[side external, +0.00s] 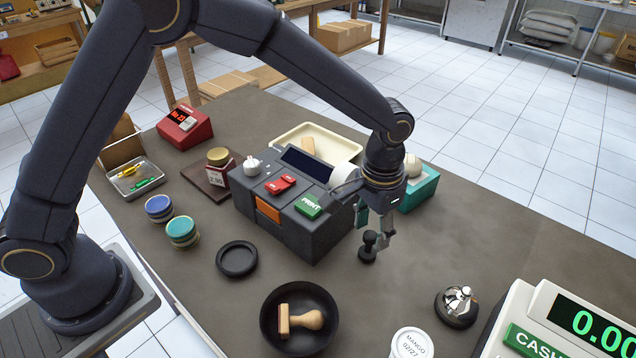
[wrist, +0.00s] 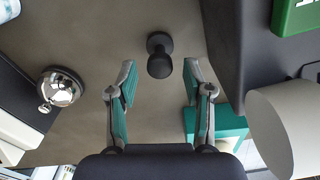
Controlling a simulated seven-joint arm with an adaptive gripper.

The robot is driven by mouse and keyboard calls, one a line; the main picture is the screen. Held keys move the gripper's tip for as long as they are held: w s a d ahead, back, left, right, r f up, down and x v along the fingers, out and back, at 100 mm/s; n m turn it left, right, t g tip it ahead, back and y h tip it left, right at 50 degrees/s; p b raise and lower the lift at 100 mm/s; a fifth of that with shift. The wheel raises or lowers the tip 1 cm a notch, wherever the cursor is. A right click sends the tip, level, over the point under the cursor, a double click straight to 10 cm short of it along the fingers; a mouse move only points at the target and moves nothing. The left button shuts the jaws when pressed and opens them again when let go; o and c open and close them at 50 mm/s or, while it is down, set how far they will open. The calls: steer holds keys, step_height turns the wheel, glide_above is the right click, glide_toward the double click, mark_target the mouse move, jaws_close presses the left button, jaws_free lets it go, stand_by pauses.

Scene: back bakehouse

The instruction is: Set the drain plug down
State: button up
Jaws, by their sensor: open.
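The drain plug (side external: 367,249) is a small black piece with a round knob and a wider base. It stands upright on the grey counter, right of the dark printer box. My gripper (side external: 376,225) is just beside and above it, pointing down. In the wrist view, the drain plug (wrist: 159,58) lies just beyond the fingertips, centred between them. My gripper (wrist: 160,80) is open there, with a gap on both sides and nothing held. In the side view the fingers partly overlap, so the exact distance to the knob is hard to tell.
The printer box (side external: 290,210) stands close on the left, with a teal box (side external: 418,192) behind. A black round dish (side external: 237,259), a black bowl (side external: 270,330) with a wooden stamp (side external: 303,319), and a service bell (side external: 457,307) are nearer. Counter right of the plug is clear.

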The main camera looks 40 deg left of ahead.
mark_target(371, 233)
step_height(371, 233, up, 10)
steer(key=s+a+r+t, duration=0.1)
steer(key=s+a+r, duration=0.2)
steer(key=a, duration=0.3)
steer(key=s+a+r+n+t, duration=0.1)
steer(key=s+a+r, duration=0.3)
steer(key=a, duration=0.2)
steer(key=s+a+r+n+t, duration=0.1)
steer(key=s+a+r, duration=0.2)
steer(key=a, duration=0.3)
steer(key=shift+s+r+t, duration=0.3)
steer(key=shift+n+t, duration=0.8)
steer(key=shift+t, duration=0.1)
steer(key=s+a, duration=0.2)
steer(key=s, duration=0.1)
steer(key=s+a+f, duration=0.1)
steer(key=s+a, duration=0.1)
steer(key=s, duration=0.1)
steer(key=s+a, duration=0.1)
steer(key=s, duration=0.1)
steer(key=shift+s+a+f, duration=0.55)
steer(key=shift+s, duration=0.1)
steer(key=shift+c, duration=0.9)
steer(key=shift+s, duration=0.1)
steer(key=shift+c, duration=1)
